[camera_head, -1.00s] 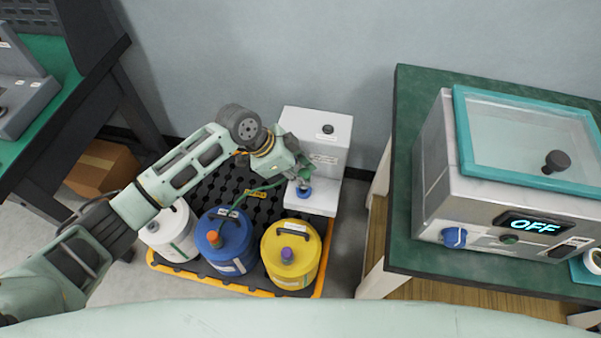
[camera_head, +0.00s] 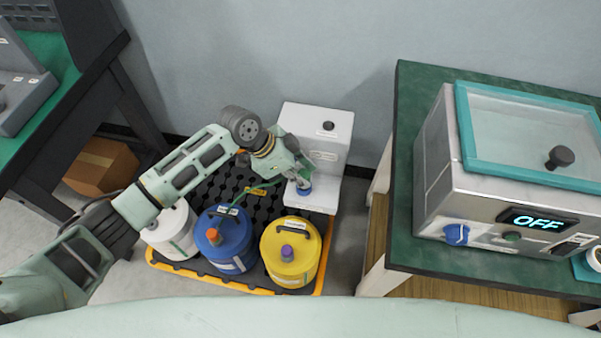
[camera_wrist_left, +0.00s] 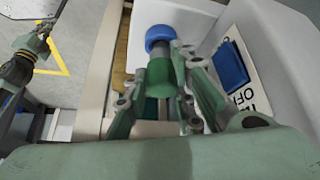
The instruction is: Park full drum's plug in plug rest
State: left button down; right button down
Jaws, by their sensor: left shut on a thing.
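My left gripper (camera_head: 303,182) is low at the front of the white box unit (camera_head: 318,125) on the drum pallet. In the left wrist view its fingers are shut around a dark green cylindrical plug (camera_wrist_left: 160,77). A blue round piece (camera_head: 304,190) is just under the fingertips, over the unit's white ledge. It also shows beyond the plug in the left wrist view (camera_wrist_left: 160,38); I cannot tell whether the two are joined. The white drum (camera_head: 172,232) shows no coloured plug, but my arm covers part of it. My right gripper (camera_wrist_left: 38,45) shows small at the wrist view's upper left.
A blue drum (camera_head: 238,245) with an orange plug and a yellow drum (camera_head: 310,262) with a purple plug stand in front on the black pallet with an orange edge. A green-topped table (camera_head: 420,120) with a chamber reading OFF is at right. A cardboard box (camera_head: 100,165) lies at left.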

pick_arm(q)
jog(key=shift+f+b, duration=0.3)
jog(key=shift+f, duration=0.3)
jog(key=c, duration=1.4)
grip_release()
jog(key=v, duration=1.2)
jog(key=shift+s+d, duration=0.1)
